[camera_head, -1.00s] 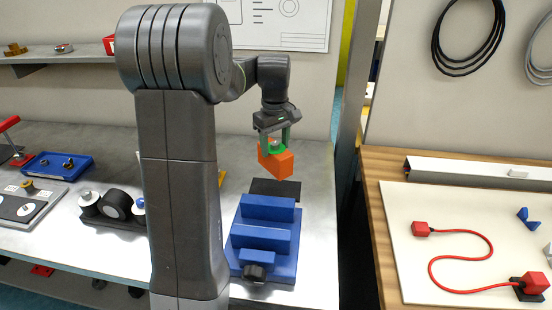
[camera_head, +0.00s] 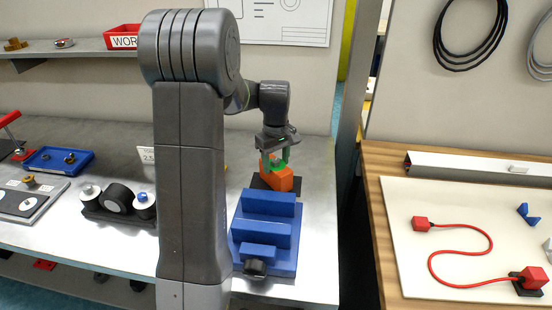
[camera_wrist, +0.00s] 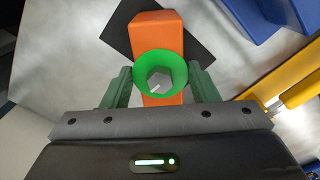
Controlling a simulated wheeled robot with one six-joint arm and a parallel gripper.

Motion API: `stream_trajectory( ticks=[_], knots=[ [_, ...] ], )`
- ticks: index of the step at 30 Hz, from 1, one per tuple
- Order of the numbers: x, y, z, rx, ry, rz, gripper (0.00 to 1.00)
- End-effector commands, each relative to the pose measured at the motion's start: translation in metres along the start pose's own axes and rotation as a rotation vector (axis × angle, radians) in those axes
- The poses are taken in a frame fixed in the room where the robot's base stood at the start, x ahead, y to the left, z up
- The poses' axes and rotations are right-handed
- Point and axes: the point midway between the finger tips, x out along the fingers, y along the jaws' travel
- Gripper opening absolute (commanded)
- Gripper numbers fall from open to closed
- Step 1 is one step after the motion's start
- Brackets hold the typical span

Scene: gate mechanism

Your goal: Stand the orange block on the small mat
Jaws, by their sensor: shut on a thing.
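The orange block (camera_head: 284,182) has a green round collar (camera_head: 277,164) with a grey knob in its middle. In the wrist view the block (camera_wrist: 158,35) reaches out from under the green collar (camera_wrist: 181,70). My gripper (camera_head: 275,163) is shut on the block's green collar, one green finger on each side. The small dark mat (camera_head: 259,184) lies on the bench behind the blue stepped fixture. The block is over the mat and hides part of it; in the wrist view the mat (camera_wrist: 196,40) shows beside the block, turned at an angle to it. I cannot tell whether the block touches the mat.
The blue stepped fixture (camera_head: 266,225) with a black knob stands just in front of the mat. A yellow part (camera_wrist: 283,85) shows at the right of the wrist view. Bare metal bench lies right of the mat. A wooden table with a red cable (camera_head: 462,284) stands farther right.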

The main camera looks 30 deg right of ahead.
Motion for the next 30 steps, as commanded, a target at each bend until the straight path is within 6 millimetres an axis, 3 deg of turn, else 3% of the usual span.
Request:
stream_trajectory(
  ticks=[2, 3, 6, 17, 20, 30],
  knots=[
    [0.001, 0.001, 0.000, 0.000, 0.001, 0.002, 0.00],
    [0.002, 0.000, 0.000, 0.000, 0.000, 0.000, 0.58],
    [0.002, 0.000, 0.000, 0.000, 0.000, 0.000, 0.76],
    [-0.004, 0.000, 0.000, 0.000, 0.001, 0.001, 0.76],
    [-0.016, 0.001, -0.001, 0.000, 0.002, 0.002, 0.76],
    [-0.088, 0.001, -0.001, 0.000, 0.003, 0.003, 0.76]
  ],
)
